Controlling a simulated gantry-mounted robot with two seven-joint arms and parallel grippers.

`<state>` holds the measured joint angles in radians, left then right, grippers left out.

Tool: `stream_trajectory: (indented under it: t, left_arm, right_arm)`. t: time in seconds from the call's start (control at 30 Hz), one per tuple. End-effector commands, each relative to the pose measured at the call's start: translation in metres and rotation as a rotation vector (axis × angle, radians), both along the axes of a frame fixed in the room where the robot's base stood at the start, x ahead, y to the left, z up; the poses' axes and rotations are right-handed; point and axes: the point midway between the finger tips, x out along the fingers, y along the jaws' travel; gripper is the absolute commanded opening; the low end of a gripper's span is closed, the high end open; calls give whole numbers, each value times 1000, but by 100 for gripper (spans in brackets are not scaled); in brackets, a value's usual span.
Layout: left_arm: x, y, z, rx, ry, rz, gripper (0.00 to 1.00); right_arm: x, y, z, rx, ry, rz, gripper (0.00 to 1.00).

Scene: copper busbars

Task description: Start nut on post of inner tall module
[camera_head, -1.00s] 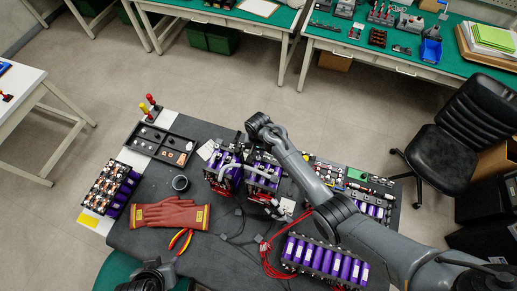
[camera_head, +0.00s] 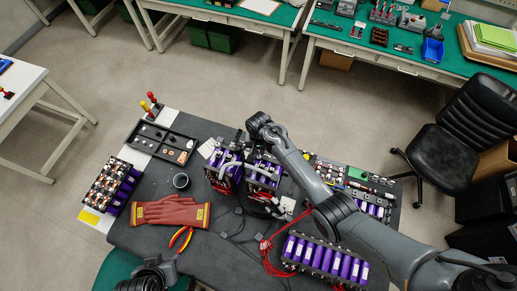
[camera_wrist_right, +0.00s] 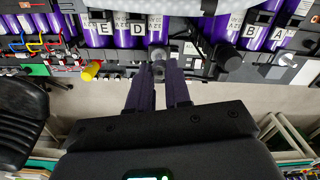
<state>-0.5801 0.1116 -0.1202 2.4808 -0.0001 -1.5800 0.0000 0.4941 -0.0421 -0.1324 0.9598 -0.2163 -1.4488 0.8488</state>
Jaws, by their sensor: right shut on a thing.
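Two tall purple modules (camera_head: 224,176) and (camera_head: 263,176) stand side by side near the middle of the dark bench, with pale tubes across their tops. I cannot tell for sure which is the inner one. My right arm reaches over them, and its gripper is mostly hidden there in the head view. In the right wrist view the gripper (camera_wrist_right: 159,78) is shut on a small grey piece, likely the nut (camera_wrist_right: 158,69), in front of purple cells with white letter labels. Whether the nut touches a post cannot be told.
A dark parts tray (camera_head: 161,142) lies at the back left. A small dark cup (camera_head: 181,181), red gloves (camera_head: 170,212) and pliers (camera_head: 181,237) lie left of the modules. A long low purple module (camera_head: 325,259) and red cables (camera_head: 267,262) lie in front.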

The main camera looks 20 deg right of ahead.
Motion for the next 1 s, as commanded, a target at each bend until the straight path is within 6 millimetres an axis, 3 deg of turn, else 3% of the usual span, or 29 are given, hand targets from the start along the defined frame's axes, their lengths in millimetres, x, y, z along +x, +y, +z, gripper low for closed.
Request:
stream_trajectory:
  t: [1.0]
  left_arm:
    - [0,3,-1,12,1,-8,44]
  right_arm:
    - [-2,0,-11,0,0,0,0]
